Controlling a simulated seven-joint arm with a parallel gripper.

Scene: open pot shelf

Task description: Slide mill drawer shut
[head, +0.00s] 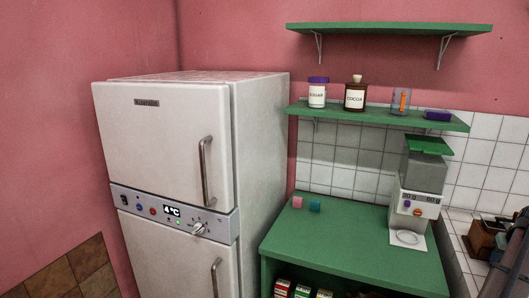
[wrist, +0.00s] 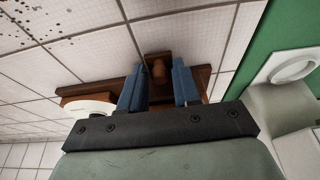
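The wooden mill (head: 483,238) stands on white tiles at the right edge in the head view, partly cut off and partly behind my arm. In the wrist view brown wooden parts (wrist: 203,76) lie beyond my gripper (wrist: 159,68). Its two blue fingers are apart.
A white round object (wrist: 88,108) lies close left of my gripper. A green counter (head: 335,240) carries a white-grey grinder (head: 424,172) left of the mill. Shelves (head: 375,115) with jars hang above, and a fridge (head: 165,150) stands left. Dark specks dot the tiles.

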